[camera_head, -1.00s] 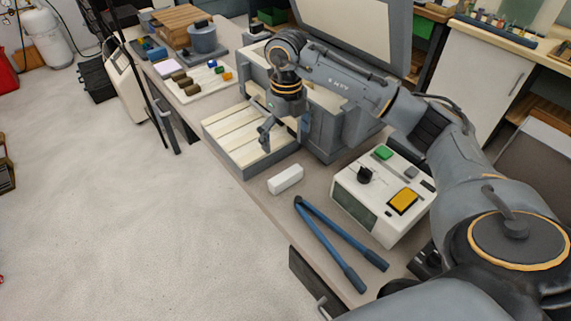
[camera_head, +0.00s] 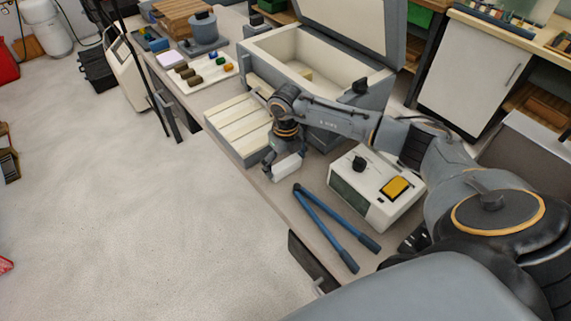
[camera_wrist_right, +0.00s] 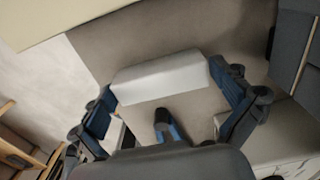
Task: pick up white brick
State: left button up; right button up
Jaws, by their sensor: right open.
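The white brick (camera_head: 287,167) lies on the grey-brown bench top near its front edge, between the slatted tray and the blue-handled tool. My right gripper (camera_head: 275,171) is over the brick in the head view and hides part of it. In the right wrist view the brick (camera_wrist_right: 160,82) lies across the space ahead of the open right gripper (camera_wrist_right: 170,104), with one finger near each end. I cannot tell whether the fingers touch it. My left gripper is not in view.
A shallow tray with cream slats (camera_head: 235,125) is just behind the brick. A blue-handled tool (camera_head: 325,222) and a cream control box (camera_head: 378,188) lie to the right. An open cream-lined case (camera_head: 310,65) stands behind. The bench edge drops to the floor at left.

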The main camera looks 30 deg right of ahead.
jog(key=shift+a, duration=0.1)
jog(key=shift+c, duration=0.8)
jog(key=c, duration=0.7)
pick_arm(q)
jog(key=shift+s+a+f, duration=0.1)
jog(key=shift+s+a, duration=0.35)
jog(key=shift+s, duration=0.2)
pick_arm(e)
jog(key=shift+c, duration=0.3)
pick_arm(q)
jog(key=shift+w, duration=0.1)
